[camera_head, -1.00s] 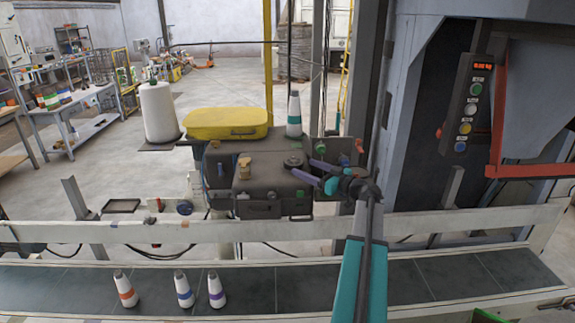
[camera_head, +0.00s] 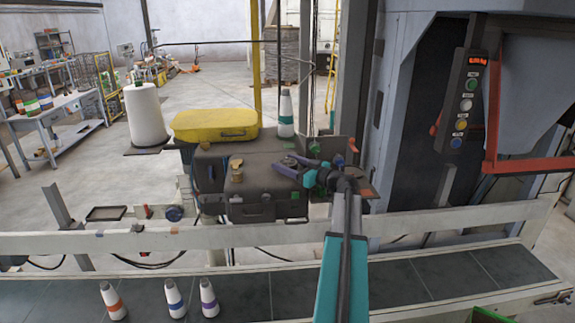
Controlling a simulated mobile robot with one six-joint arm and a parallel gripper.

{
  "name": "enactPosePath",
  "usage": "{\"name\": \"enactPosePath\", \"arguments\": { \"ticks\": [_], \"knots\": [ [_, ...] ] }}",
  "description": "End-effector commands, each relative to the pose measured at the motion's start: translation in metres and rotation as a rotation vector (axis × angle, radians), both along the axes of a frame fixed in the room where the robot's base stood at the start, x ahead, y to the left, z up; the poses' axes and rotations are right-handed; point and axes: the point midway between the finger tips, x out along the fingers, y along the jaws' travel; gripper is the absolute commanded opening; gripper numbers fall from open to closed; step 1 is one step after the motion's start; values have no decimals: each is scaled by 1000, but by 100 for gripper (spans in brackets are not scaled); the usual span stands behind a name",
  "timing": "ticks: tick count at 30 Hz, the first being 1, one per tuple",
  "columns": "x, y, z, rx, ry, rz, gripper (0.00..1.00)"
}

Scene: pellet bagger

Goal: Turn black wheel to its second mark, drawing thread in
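The black wheel (camera_head: 289,161) is a small dark disc on top of the dark sewing-head machine (camera_head: 240,182). My gripper (camera_head: 281,163) reaches over the machine's right side from the front. Its two purple fingers are apart, with tips at the wheel, which they partly cover. I cannot tell whether they touch it. The wheel's marks and the thread are too small to make out. A large white thread cone (camera_head: 145,117) stands at the left, and a white cone with a teal band (camera_head: 286,114) stands behind the machine.
A yellow cover (camera_head: 215,124) lies behind the machine. A pale rail (camera_head: 150,241) crosses in front, with a dark conveyor (camera_head: 255,293) and several banded cones (camera_head: 174,298) nearer me. A button panel (camera_head: 463,110) and red bar (camera_head: 490,120) stand at the right.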

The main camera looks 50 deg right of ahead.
Motion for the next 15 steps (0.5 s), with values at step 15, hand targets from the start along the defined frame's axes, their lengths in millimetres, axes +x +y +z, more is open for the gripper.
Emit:
{"name": "enactPosePath", "arguments": {
  "ticks": [15],
  "knots": [
    [-2,-1,1,0,-1,-32,39]
  ]
}}
